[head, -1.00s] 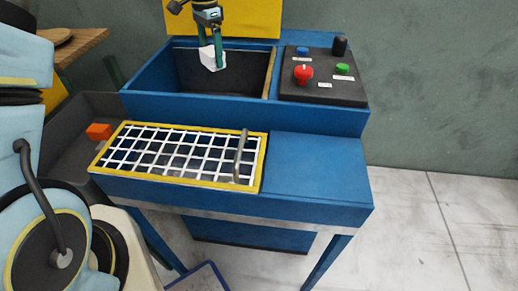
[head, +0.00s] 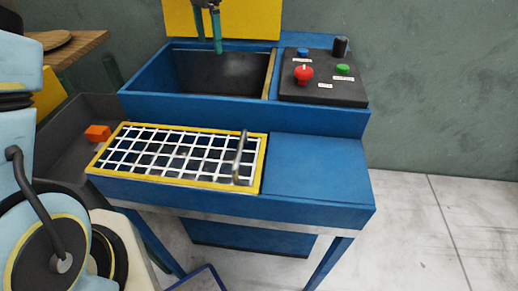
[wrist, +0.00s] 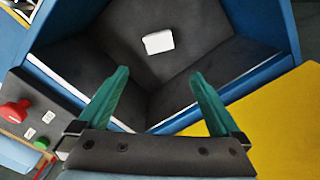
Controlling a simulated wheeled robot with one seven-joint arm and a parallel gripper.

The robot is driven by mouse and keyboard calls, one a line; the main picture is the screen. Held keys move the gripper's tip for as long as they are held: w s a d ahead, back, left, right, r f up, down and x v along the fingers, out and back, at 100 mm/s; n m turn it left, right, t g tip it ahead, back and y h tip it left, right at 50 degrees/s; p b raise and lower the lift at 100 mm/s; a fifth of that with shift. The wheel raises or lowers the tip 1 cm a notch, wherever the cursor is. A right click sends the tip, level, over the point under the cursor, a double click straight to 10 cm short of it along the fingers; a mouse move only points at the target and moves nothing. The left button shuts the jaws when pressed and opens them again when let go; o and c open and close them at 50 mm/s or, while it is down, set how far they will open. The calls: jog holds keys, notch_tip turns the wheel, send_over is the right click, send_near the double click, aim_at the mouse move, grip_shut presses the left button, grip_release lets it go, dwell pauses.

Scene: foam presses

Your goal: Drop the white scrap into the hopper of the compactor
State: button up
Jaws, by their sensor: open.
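The compactor's hopper is an open blue-walled bin with a dark inside (head: 200,72) in the head view; it also fills the upper part of the wrist view (wrist: 185,75). The white scrap (wrist: 159,42) lies inside the hopper on a dark inner surface, apart from my gripper; I cannot make it out in the head view. My gripper (wrist: 160,95), with green fingers spread apart, is open and empty above the hopper. It shows at the top of the head view (head: 208,30), partly cut off.
A control panel (head: 320,93) with a red knob, buttons and a black knob stands right of the hopper. A white grid cover with a yellow frame (head: 200,183) lies in front. A grey tray (head: 55,128) with an orange block (head: 98,132) is at left. A yellow panel (head: 262,20) rises behind.

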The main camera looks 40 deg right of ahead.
notch_tip(320, 180, up, 6)
jog(key=shift+b, duration=0.3)
dwell(0.3)
